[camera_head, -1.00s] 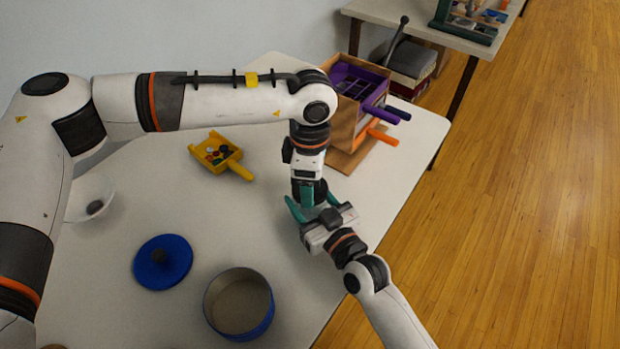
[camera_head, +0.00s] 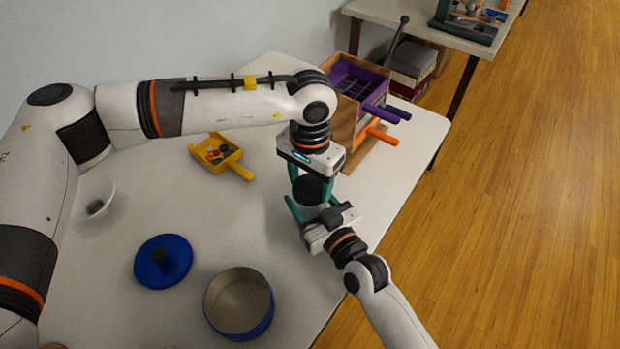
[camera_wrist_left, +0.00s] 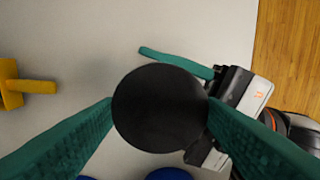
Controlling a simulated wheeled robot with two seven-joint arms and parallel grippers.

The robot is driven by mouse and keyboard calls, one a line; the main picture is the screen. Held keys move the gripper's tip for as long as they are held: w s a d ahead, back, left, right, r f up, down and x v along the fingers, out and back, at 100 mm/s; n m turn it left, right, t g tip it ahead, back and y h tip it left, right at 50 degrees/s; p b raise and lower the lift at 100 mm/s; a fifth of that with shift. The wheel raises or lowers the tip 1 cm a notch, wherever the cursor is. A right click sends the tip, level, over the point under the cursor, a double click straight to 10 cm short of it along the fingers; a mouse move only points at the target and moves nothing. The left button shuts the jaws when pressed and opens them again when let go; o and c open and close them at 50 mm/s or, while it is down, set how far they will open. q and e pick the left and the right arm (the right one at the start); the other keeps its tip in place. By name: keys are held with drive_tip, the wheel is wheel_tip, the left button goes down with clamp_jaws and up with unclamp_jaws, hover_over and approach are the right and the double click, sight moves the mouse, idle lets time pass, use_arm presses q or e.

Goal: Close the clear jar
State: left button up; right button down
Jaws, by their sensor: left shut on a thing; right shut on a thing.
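My left gripper (camera_head: 311,182) points down and is shut on a round black lid (camera_head: 312,190). In the left wrist view the lid (camera_wrist_left: 160,108) sits between its teal fingers (camera_wrist_left: 160,115). My right gripper (camera_head: 312,212) comes in from the lower right, just below the lid, with its teal fingers around the spot under it. The clear jar itself is hidden by the lid and the grippers, so I cannot tell how the lid sits on it.
A blue lid (camera_head: 163,262) and an open blue tin (camera_head: 240,334) stand at the front. A wooden box with purple trays (camera_head: 356,88) stands behind. Table between is clear.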

use_arm(q)
drive_tip(key=m, duration=0.5)
drive_tip(key=shift+m, duration=0.4)
drive_tip(key=o, duration=0.9)
drive_tip(key=shift+o, duration=0.2)
drive_tip(key=shift+r, duration=2.25)
drive_tip(key=shift+c, duration=0.4)
